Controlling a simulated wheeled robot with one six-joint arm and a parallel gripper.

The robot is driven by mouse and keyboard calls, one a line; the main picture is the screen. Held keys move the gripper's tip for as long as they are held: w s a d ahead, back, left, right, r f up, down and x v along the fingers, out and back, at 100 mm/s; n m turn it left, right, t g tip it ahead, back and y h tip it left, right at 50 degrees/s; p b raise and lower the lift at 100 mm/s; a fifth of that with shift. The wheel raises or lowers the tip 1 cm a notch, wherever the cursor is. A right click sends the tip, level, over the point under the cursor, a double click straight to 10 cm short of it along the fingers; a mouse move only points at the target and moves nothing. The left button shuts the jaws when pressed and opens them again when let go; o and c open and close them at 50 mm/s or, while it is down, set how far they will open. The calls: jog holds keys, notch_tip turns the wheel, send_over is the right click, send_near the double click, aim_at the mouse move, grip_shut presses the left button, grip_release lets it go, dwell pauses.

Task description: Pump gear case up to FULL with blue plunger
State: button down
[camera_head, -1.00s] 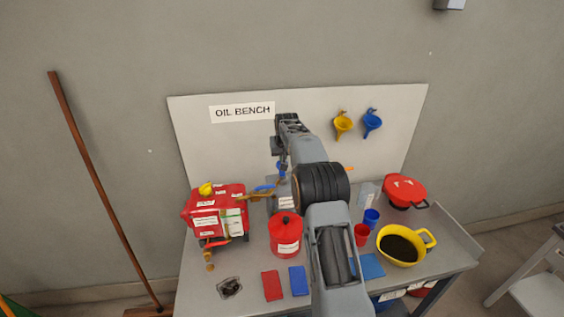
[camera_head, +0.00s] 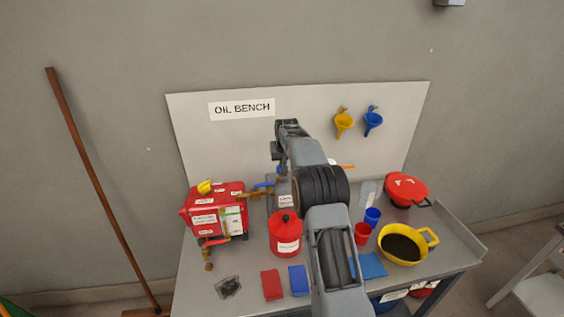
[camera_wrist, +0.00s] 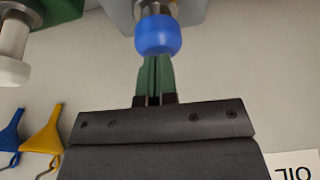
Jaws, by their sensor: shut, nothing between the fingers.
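The blue plunger knob (camera_wrist: 158,35) tops a metal rod on a pale grey body in the wrist view. My gripper (camera_wrist: 156,62) is shut and empty, its green fingertips together right at the knob's edge; I cannot tell whether they touch it. In the head view my gripper (camera_head: 277,153) points down over the back of the bench, above a grey labelled case (camera_head: 285,200). My arm and a red can hide much of that case. The fill level cannot be read.
A red labelled machine (camera_head: 205,218) stands left of a red can (camera_head: 285,240). Red and blue cups (camera_head: 372,216) and a yellow oil pan (camera_head: 402,250) stand right. A white-tipped plunger (camera_wrist: 13,50) on a green body is at the wrist view's left.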

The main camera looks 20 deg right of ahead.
jog(key=shift+r+p, duration=1.1)
jog(key=shift+r, duration=0.55)
jog(key=shift+f, duration=0.15)
jog(key=shift+f+b, duration=1.2)
jog(key=shift+f, duration=0.55)
jog(key=shift+r+p, duration=1.2)
jog(key=shift+r, duration=0.7)
